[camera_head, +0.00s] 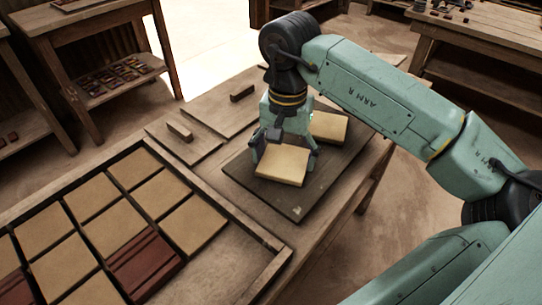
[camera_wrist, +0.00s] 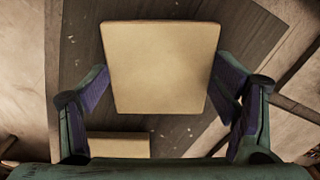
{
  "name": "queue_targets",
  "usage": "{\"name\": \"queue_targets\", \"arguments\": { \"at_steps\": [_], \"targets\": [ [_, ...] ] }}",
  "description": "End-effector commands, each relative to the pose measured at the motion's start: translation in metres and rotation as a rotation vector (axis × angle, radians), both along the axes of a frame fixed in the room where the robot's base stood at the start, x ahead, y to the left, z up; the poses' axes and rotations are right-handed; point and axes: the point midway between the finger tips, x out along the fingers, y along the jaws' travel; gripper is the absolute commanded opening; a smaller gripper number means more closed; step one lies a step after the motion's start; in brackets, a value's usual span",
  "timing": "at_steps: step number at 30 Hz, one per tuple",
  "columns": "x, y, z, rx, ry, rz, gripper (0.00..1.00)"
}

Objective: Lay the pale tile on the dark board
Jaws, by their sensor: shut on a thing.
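My gripper (camera_head: 284,158) is shut on a pale tile (camera_head: 282,167), with one finger at each side of it. The same tile (camera_wrist: 160,68) shows flat between the fingers (camera_wrist: 163,85) in the wrist view. It is over the near part of the dark board (camera_head: 297,206); I cannot tell whether it touches the board or hangs just above it. A second pale tile (camera_head: 329,126) lies on the far part of the board, partly behind my gripper. That second tile (camera_wrist: 118,146) also shows at the bottom of the wrist view.
A wooden tray (camera_head: 270,242) with several pale tiles and dark red ones stands at the left. Wooden boards with small handle-like blocks (camera_head: 180,131) lie behind the dark board. The table's right edge is close to the board. Other benches stand farther back.

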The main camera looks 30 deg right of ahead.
Motion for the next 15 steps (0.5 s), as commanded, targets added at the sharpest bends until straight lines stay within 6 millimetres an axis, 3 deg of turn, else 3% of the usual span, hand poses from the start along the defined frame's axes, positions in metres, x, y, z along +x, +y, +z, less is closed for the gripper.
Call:
{"name": "queue_targets", "arguments": {
  "at_steps": [14, 15],
  "targets": [
    [-0.0007, -0.0013, -0.0056, 0.000, -0.001, 0.001, 0.42],
    [-0.0008, -0.0012, -0.0042, -0.001, -0.001, 0.001, 0.82]
  ]
}}
